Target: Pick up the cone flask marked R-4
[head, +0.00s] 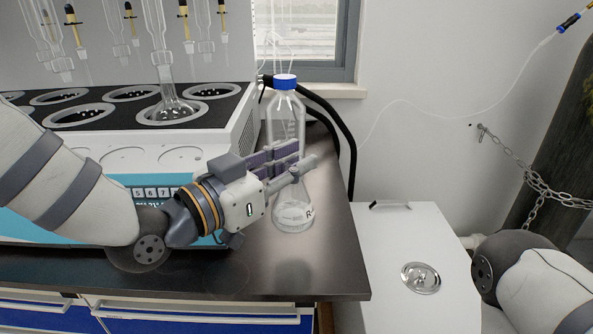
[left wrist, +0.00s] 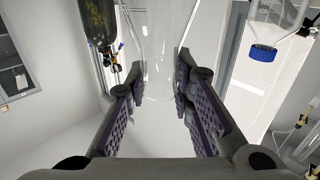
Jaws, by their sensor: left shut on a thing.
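The clear glass cone flask (head: 293,214) stands upright near the right end of the dark bench, with part of an "R-" mark showing low on its right side. My left gripper (head: 290,168) comes in from the left and is shut on the flask's upper part, hiding much of the neck. In the left wrist view the purple-padded fingers (left wrist: 160,108) stand on either side of clear glass, the flask (left wrist: 166,55). The flask's base appears to be on the bench top. My right gripper is out of view; only part of that arm shows at the right edge.
A clear bottle with a blue cap (head: 285,82) stands close behind the flask. The distiller (head: 240,125) with glassware is left of it. The dark bench (head: 290,265) ends just right of the flask, beside a lower white cabinet (head: 400,235). Bench in front is clear.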

